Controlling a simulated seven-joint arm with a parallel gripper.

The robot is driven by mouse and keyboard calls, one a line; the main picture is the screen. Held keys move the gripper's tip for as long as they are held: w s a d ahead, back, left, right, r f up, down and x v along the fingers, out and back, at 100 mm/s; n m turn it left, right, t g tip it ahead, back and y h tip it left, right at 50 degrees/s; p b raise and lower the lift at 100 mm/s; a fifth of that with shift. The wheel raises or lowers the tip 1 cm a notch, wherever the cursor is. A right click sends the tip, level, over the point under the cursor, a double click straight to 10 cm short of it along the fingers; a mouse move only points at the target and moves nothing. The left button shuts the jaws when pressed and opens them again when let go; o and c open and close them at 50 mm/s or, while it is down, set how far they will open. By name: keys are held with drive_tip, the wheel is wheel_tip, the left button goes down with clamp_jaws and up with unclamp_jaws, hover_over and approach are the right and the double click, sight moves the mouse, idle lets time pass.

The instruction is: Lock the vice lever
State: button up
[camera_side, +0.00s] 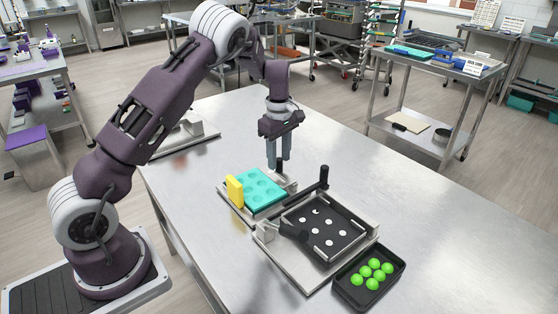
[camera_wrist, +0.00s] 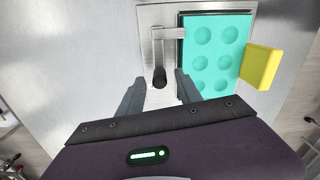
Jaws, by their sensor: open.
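The vice lever is a silver arm (camera_wrist: 168,33) with a black knob (camera_wrist: 159,77) at its end, seen in the wrist view beside the teal mould (camera_wrist: 212,55). The mould has round cavities and sits on the vice's silver plate (camera_wrist: 150,14); it also shows in the side view (camera_side: 262,188). My gripper (camera_side: 279,165) points down at the plate's far end. In the wrist view my gripper (camera_wrist: 159,83) is open, one finger on each side of the knob, with gaps visible. In the side view the fingers hide most of the lever.
A yellow block (camera_side: 235,191) stands against the mould's near left side. In front right is a metal base with a black tray (camera_side: 323,243) and an upright black handle (camera_side: 324,175). A black bin (camera_side: 347,291) holds several green balls. The table's right side is clear.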

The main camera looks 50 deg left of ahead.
sight(279, 159)
wheel_tip(279, 159, up, 6)
drive_tip(key=shift+f, duration=0.2)
drive_tip(key=s+d+r+m+t+h, duration=0.1)
drive_tip(key=s+d+r+m+t, duration=0.2)
drive_tip(key=s+d+r+m, duration=1.05)
drive_tip(key=s+d+m+t, duration=0.1)
drive_tip(key=s+d+m, duration=0.1)
drive_tip(key=s, duration=0.7)
drive_tip(key=s+d+r+m+t+y, duration=0.1)
drive_tip(key=s+m, duration=0.3)
drive_tip(key=s, duration=0.5)
drive_tip(key=shift+d+t, duration=0.3)
drive_tip(key=shift+d, duration=0.05)
drive_tip(key=shift+r+m, duration=0.1)
drive_tip(key=shift+m, duration=0.15)
